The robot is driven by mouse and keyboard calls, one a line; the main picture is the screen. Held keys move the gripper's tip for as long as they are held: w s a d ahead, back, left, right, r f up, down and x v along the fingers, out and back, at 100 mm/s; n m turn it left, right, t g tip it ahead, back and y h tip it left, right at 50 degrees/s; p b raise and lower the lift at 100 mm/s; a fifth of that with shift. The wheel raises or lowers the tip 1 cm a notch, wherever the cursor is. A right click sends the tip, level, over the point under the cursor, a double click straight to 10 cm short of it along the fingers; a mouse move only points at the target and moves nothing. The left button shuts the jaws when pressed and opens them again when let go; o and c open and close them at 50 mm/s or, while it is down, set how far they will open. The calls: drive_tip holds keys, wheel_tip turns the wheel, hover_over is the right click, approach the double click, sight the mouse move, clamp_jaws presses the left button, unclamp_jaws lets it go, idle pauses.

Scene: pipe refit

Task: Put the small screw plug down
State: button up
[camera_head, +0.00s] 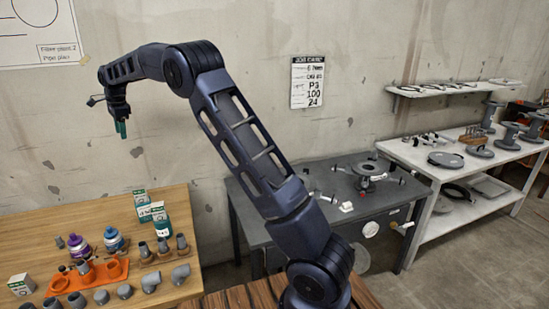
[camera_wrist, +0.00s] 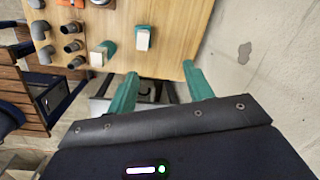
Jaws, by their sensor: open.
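My gripper (camera_head: 122,129) hangs high above the back of the wooden workbench (camera_head: 170,200), pointing down, well clear of the bench top. In the wrist view its two teal fingers (camera_wrist: 160,70) stand apart with nothing between them. I cannot make out the small screw plug for certain. A small grey piece (camera_head: 60,242) stands on the bench left of the purple bottle, but it is too small to identify.
An orange tray (camera_head: 118,270) holds grey fittings. Grey elbows (camera_head: 151,284), upright pipe pieces (camera_head: 163,246) and green-and-white boxes (camera_head: 140,203) stand nearby. A dark grey table (camera_head: 290,190) is to the right.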

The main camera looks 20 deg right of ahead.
drive_tip(key=s+d+r+n, duration=0.1)
drive_tip(key=s+d+r, duration=0.3)
drive_tip(key=d, duration=0.5)
drive_tip(key=s+d+r+n+t, duration=0.1)
drive_tip(key=s+d+r+n, duration=0.2)
drive_tip(key=d, duration=0.5)
drive_tip(key=s+d+r, duration=0.4)
drive_tip(key=d, duration=0.5)
drive_tip(key=s+d+n+t, duration=0.1)
drive_tip(key=s+d+n, duration=0.3)
drive_tip(key=s+d, duration=0.95)
drive_tip(key=s+d+f+n, duration=0.2)
drive_tip(key=s+d+f, duration=0.3)
drive_tip(key=s, duration=0.6)
drive_tip(key=s+d+f+n+t+h, duration=0.1)
drive_tip(key=s+d+f+n, duration=0.2)
drive_tip(key=s, duration=0.9)
drive_tip(key=shift+d+f+t, duration=0.3)
drive_tip(key=shift+d+f, duration=0.55)
drive_tip(key=shift+f, duration=0.1)
